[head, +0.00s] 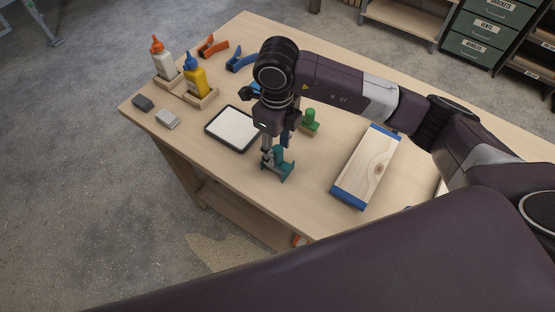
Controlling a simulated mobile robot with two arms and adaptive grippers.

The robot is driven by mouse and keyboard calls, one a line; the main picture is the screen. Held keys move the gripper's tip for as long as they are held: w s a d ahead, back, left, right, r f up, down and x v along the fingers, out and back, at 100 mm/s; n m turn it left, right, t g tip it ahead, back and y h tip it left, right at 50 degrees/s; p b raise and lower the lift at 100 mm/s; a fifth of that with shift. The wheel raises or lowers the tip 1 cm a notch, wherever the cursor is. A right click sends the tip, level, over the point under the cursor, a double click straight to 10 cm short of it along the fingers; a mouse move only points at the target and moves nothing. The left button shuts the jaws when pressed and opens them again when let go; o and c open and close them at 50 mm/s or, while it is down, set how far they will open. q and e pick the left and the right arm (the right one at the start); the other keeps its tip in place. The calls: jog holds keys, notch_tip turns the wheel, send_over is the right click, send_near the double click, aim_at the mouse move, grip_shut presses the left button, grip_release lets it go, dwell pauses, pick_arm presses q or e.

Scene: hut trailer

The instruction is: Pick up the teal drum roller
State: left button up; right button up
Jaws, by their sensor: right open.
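The teal drum roller (287,168) stands on the wooden workbench near its front edge, left of the wood board. My right gripper (268,158) points down from above, right at the roller, and its jaws are open. The arm and fingers hide part of the roller, and I cannot tell whether the fingers touch it. My left gripper is not in view.
A green object (310,120) stands just behind the roller. A white tray (233,128) lies to the left, a blue-ended wood board (368,165) to the right. Glue bottles (195,77), clamps (213,46) and two small blocks (167,119) occupy the bench's left part.

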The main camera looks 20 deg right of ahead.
aim_at(278, 160)
jog(key=f, duration=0.1)
jog(key=f+p, duration=0.1)
jog(key=f, duration=0.1)
jog(key=f+p, duration=0.1)
jog(key=shift+s+f, duration=0.15)
jog(key=shift+s, duration=0.15)
jog(key=shift+f, duration=0.3)
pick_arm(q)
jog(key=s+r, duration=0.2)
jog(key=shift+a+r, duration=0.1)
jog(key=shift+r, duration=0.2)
pick_arm(e)
jog(key=shift+c, duration=0.6)
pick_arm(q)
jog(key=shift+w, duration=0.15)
pick_arm(e)
jog(key=shift+w, duration=0.1)
grip_shut()
